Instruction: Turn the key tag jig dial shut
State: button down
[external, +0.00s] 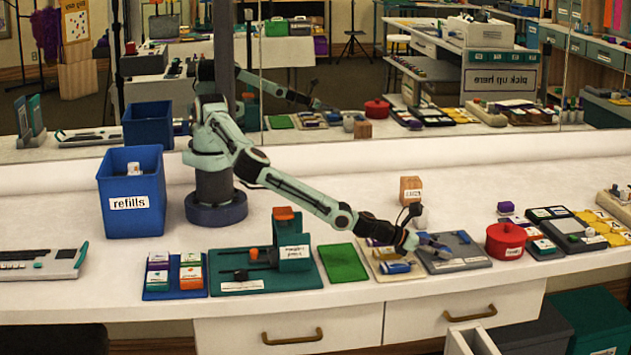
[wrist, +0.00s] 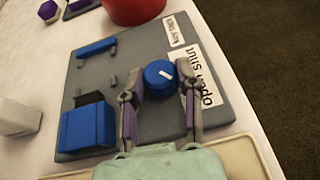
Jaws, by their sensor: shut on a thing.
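The key tag jig is a grey plate (external: 470,261) on the counter, and it fills the middle of the wrist view (wrist: 100,62). Its round blue dial (wrist: 157,77) carries a short white mark slanting toward the "open" and "shut" label (wrist: 201,78); I cannot tell which word it lines up with. My gripper (wrist: 161,86) has one finger on each side of the dial and is shut on it. In the external view my gripper (external: 428,243) reaches low over the jig's left part and hides the dial.
On the jig are a blue block (wrist: 88,127) and a blue bar (wrist: 96,48). A red pot (external: 506,241) stands close to its right. A wooden block (external: 411,190) stands behind, and a beige tray (external: 387,268) lies to the left.

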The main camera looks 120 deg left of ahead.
jog(key=shift+w, duration=0.1)
jog(key=shift+w+n+g+y, duration=0.2)
jog(key=shift+n+g+y, duration=1.2)
jog(key=shift+n+g, duration=0.3)
jog(key=shift+w+d+r, duration=0.1)
jog(key=shift+w+d, duration=0.05)
jog(key=shift+d, duration=0.1)
jog(key=c, duration=0.7)
grip_release()
jog(key=shift+c, duration=0.2)
jog(key=shift+a, duration=0.1)
jog(key=v, duration=1.2)
